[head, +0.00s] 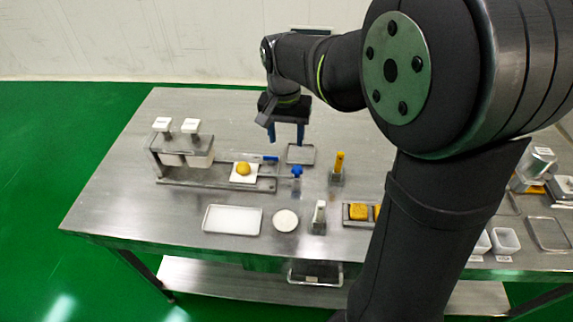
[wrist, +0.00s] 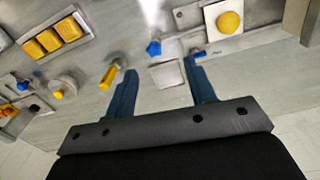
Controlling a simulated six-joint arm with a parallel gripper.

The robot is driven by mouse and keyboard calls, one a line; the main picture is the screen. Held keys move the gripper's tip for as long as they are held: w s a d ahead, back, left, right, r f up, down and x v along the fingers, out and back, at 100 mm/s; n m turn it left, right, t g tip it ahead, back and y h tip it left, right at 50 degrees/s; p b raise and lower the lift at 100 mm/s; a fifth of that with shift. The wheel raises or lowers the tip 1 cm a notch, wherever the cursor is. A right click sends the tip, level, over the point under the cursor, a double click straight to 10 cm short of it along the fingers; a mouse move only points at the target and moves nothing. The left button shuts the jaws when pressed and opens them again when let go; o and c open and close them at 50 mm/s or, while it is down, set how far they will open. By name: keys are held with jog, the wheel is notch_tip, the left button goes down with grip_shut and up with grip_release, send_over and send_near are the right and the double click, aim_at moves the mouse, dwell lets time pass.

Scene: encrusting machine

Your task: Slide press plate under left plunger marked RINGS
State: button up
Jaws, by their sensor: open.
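The press plate (head: 238,179) is a white square with a round yellow piece (head: 243,168) on it. It sits on a metal rail (head: 205,184), right of the plunger stand. A blue handle (head: 269,158) lies beside it. Two white plungers stand at the left, a left one (head: 162,125) and a right one (head: 191,127); their labels are too small to read. My gripper (head: 286,140) is open and empty above the table, right of and behind the plate. In the wrist view the plate (wrist: 212,12) is at the upper right, beyond the fingers (wrist: 160,66).
A shallow tray (head: 301,147) lies below my gripper. A blue-topped tool (head: 296,174) and a yellow-handled tool (head: 339,165) stand nearby. A white tray (head: 232,232), a round white dish (head: 285,221) and a tray of yellow pieces (head: 348,222) lie along the front.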

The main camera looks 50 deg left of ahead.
aim_at(297, 167)
jog(key=w+r+m, duration=0.3)
jog(key=w, duration=0.1)
notch_tip(297, 167, down, 17)
jog(key=shift+w+r, duration=0.1)
jog(key=shift+r, duration=0.05)
jog(key=shift+c, duration=0.2)
jog(key=shift+a, duration=0.1)
grip_shut()
